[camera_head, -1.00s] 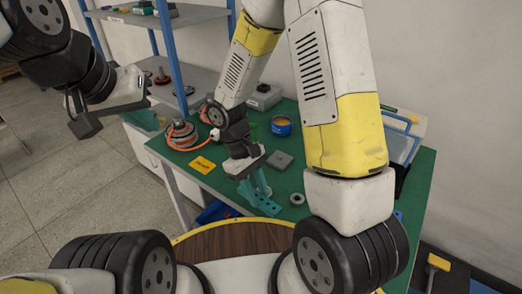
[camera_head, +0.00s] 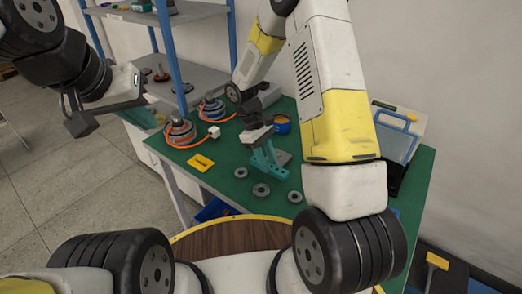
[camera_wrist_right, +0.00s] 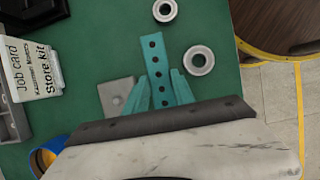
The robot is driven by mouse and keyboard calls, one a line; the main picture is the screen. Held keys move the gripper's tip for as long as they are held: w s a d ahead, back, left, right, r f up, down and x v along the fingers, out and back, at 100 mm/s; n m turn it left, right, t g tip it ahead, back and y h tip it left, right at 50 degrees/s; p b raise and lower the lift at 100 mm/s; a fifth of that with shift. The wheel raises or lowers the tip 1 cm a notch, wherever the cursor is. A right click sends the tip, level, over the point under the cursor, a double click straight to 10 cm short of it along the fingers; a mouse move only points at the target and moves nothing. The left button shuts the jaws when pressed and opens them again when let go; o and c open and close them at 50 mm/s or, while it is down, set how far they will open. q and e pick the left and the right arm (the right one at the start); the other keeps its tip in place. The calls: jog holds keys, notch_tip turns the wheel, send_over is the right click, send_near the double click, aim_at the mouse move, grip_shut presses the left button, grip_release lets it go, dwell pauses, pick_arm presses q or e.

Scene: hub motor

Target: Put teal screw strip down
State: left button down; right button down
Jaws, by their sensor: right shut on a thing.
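The teal screw strip (camera_wrist_right: 155,60), a flat bar with a row of holes, is between the teal fingers of my right gripper (camera_wrist_right: 158,90) in the right wrist view. My right gripper (camera_head: 265,158) is shut on it in the head view, pointing down at the green table (camera_head: 225,155). The strip (camera_head: 270,172) shows partly there, at or just above the tabletop; I cannot tell whether it touches. My left gripper (camera_head: 105,115) hangs at the left, away from the strip; its finger opening is unclear.
Grey rings (camera_head: 261,190) lie in front of the strip. A grey square plate (camera_wrist_right: 117,92) lies beside it. A yellow card (camera_head: 201,162), a motor with an orange cable (camera_head: 180,130) and a blue tub (camera_head: 281,124) are on the table. The front middle is fairly clear.

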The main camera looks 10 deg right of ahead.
jog(key=shift+f, duration=1.55)
jog(key=shift+f, duration=0.2)
jog(key=c, duration=1.1)
grip_release()
jog(key=shift+o, duration=0.2)
jog(key=shift+r, duration=0.1)
